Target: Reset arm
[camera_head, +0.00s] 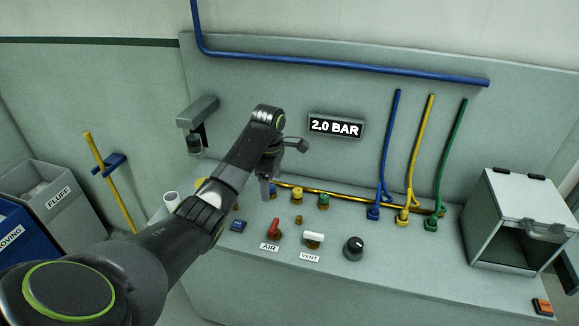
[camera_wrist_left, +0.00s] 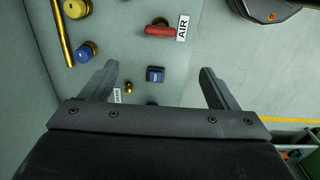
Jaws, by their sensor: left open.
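My left arm comes in from the lower left in the head view, and its gripper (camera_head: 268,190) points down above the back of the grey bench panel (camera_head: 400,285). In the left wrist view the two fingers of the left gripper (camera_wrist_left: 158,80) stand wide apart with nothing held. A small blue block (camera_wrist_left: 155,74) on the panel shows between them, below and apart from the fingers. A red lever (camera_wrist_left: 159,31) labelled AIR lies beyond it; it also shows in the head view (camera_head: 274,227). My right gripper is not in view.
A white VENT lever (camera_head: 313,237) and a black knob (camera_head: 353,247) stand on the panel. Blue, yellow and green hoses (camera_head: 417,150) rise at the right, beside an open-fronted box (camera_head: 520,205). A display (camera_head: 335,127) reads 2.0 BAR. A FLUFF bin (camera_head: 70,215) stands left.

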